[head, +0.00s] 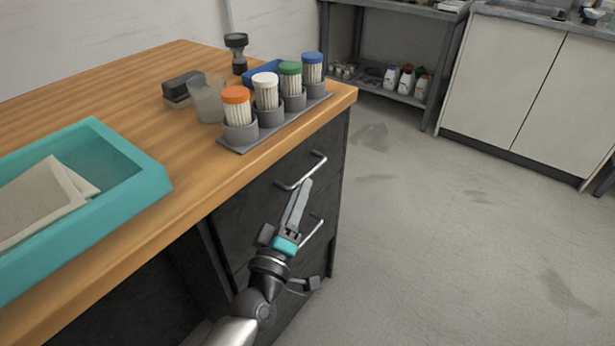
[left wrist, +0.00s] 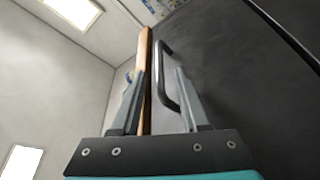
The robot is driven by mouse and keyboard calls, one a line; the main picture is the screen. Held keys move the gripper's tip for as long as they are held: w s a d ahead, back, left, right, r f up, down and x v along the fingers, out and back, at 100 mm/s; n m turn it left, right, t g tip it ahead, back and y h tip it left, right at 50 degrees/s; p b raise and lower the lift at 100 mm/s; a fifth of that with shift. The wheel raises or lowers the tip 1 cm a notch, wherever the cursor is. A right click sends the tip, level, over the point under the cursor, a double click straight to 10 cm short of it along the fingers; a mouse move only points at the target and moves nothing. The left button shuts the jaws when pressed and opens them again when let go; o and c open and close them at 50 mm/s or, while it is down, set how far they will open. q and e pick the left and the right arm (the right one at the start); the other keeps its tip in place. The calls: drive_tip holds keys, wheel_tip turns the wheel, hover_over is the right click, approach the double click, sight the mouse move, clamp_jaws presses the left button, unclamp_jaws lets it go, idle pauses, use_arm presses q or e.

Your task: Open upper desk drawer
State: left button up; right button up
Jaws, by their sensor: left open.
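The dark desk has an upper drawer (head: 262,193) with a silver bar handle (head: 306,174); the drawer looks shut. My left gripper (head: 304,187) is open, with its fingertips close to that handle at the desk's front. In the left wrist view, a bar handle (left wrist: 163,82) lies between the two open fingers of the left gripper (left wrist: 157,82), nearer the right finger. I cannot tell whether a finger touches it. A lower drawer handle (head: 313,232) is partly hidden behind the gripper. My right gripper is not in view.
The wooden desktop (head: 130,75) holds a teal tray (head: 150,180) and a grey rack (head: 240,148) of several capped containers near the edge. A clear beaker (head: 208,98) stands behind. The floor (head: 450,240) right of the desk is free.

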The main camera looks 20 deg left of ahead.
sight(307, 172)
use_arm(q)
drive_tip(key=shift+b+x, duration=0.45)
drive_tip(key=shift+x, duration=2.35)
clamp_jaws()
drive_tip(key=shift+f, duration=0.1)
